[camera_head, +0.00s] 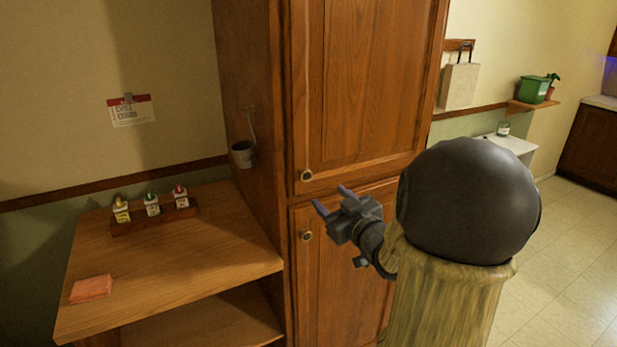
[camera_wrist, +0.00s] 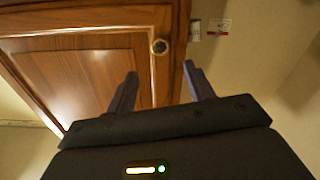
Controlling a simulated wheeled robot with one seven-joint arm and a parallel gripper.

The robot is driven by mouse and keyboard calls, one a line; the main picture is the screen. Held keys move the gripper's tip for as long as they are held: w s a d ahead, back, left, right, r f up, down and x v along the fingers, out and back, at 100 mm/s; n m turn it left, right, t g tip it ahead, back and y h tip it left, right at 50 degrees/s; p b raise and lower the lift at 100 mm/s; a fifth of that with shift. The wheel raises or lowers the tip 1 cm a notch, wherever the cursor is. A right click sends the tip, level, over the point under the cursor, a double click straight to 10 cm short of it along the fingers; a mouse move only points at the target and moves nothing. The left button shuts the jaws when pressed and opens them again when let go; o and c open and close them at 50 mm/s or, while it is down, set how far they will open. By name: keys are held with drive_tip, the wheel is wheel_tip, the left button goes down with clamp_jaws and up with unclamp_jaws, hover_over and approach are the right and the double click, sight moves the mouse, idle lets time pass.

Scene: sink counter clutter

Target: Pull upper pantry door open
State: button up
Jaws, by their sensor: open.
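The tall wooden pantry has an upper door (camera_head: 365,80), which looks shut. Its round brass-like knob (camera_head: 306,175) sits at the door's lower left corner. My gripper (camera_head: 332,198) is open and empty, in front of the pantry, to the right of and slightly below the knob in the head view. The wrist view appears upside down. There the upper door (camera_wrist: 85,75) fills the left, and its knob (camera_wrist: 159,46) shows beyond the gap between my two fingertips (camera_wrist: 160,72), not touching them.
A lower pantry door (camera_head: 340,275) with its own knob (camera_head: 306,236) is just beneath. A cup (camera_head: 243,153) hangs on the pantry's left side. A wooden counter (camera_head: 180,255) at left holds several small bottles in a rack and a pink sponge (camera_head: 91,289). Floor at right is clear.

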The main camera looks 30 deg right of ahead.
sight(307, 177)
drive_tip(key=w+p, duration=0.1)
drive_tip(key=w, duration=0.4)
drive_tip(key=w+p, duration=0.1)
drive_tip(key=w, duration=0.5)
drive_tip(key=shift+w+a, duration=0.2)
drive_tip(key=shift+w, duration=0.1)
clamp_jaws()
